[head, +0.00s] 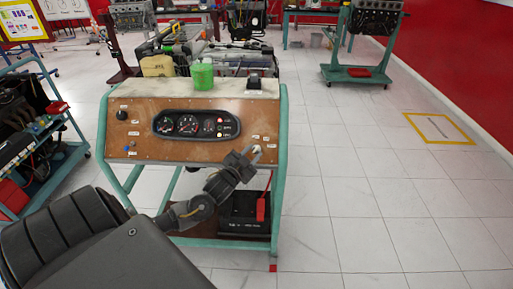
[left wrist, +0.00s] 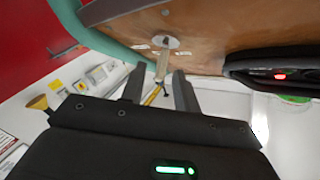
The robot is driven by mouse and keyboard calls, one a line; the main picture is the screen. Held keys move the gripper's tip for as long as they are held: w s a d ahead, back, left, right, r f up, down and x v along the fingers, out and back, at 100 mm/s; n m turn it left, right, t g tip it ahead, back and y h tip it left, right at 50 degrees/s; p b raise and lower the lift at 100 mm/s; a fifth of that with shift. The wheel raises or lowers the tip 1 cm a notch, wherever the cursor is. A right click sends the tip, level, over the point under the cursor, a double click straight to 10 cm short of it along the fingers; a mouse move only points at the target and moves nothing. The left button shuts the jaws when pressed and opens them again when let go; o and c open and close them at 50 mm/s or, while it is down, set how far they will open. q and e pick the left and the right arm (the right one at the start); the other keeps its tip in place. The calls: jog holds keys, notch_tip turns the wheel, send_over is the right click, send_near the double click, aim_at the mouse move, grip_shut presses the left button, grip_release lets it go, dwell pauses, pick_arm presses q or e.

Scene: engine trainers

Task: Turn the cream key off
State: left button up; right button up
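The cream key (head: 256,149) sits in a round switch at the right end of the brown instrument panel (head: 190,165). In the left wrist view the cream key (left wrist: 163,62) sticks out from a pale disc on the panel. My left gripper (head: 247,155) is at the key in the head view. In the left wrist view its two dark fingers (left wrist: 159,86) stand apart, with the key's outer end between their tips and no clear contact. My right gripper is not in view.
The panel carries a gauge cluster (head: 196,124) with red lamps lit. A green container (head: 202,77) stands on the stand's top ledge. A black battery (head: 240,212) with a red part sits low in the teal frame (head: 284,160). Floor to the right is clear.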

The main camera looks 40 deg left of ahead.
aim_at(256, 149)
pick_arm(q)
jog(key=shift+w+a, duration=0.15)
jog(key=shift+w, duration=0.6)
jog(key=shift+w+a, duration=0.1)
jog(key=shift+w, duration=0.65)
grip_shut()
